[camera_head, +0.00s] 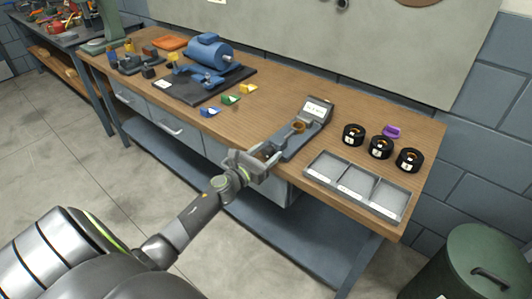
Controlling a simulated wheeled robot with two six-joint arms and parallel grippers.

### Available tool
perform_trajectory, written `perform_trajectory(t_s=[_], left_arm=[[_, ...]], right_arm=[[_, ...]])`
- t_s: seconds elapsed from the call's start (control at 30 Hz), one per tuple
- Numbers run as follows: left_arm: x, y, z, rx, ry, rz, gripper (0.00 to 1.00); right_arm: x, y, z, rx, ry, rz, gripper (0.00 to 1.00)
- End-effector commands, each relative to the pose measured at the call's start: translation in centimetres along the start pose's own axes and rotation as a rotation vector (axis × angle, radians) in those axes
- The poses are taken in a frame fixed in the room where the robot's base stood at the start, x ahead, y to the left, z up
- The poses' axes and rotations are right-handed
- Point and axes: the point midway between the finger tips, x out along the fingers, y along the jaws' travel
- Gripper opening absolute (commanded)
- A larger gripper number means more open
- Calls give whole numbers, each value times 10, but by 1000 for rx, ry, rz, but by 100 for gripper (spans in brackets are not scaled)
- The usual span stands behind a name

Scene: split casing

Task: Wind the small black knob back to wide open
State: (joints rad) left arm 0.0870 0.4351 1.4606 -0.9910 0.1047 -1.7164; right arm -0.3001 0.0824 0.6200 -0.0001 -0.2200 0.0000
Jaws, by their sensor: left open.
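My left gripper (270,154) reaches over the front edge of the bench, its fingers open at the near end of a grey measuring fixture (294,143). The fixture has a tilted display box (318,110) at its far end, with a pale label or screen too small to read. A bronze ring (298,127) sits on the fixture in front of the display. I cannot make out the small black knob; it may be too small or hidden by the gripper. I cannot tell whether the fingers touch the fixture. My right gripper is not in view.
A grey three-compartment tray (335,184) lies right of the fixture on the wooden bench (265,105). Behind it stand several black round parts (380,147) and a purple piece (391,132). A blue motor-like casing (209,52) and small coloured clips (230,100) lie left. A green bin (485,262) stands right.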

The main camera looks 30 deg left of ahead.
Motion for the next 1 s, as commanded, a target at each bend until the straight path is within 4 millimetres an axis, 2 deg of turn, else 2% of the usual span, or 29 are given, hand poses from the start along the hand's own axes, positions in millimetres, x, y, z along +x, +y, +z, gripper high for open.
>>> perform_trajectory(t_s=[0.13,0.47,0.77,1.0], left_arm=[[0,0,0,0,0,0,53],[0,0,0,0,0,0,10],[0,0,0,-35,0,0,10],[0,0,0,-169,0,0,10]], right_arm=[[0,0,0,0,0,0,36],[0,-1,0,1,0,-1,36],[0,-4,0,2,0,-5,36],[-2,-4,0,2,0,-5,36]])
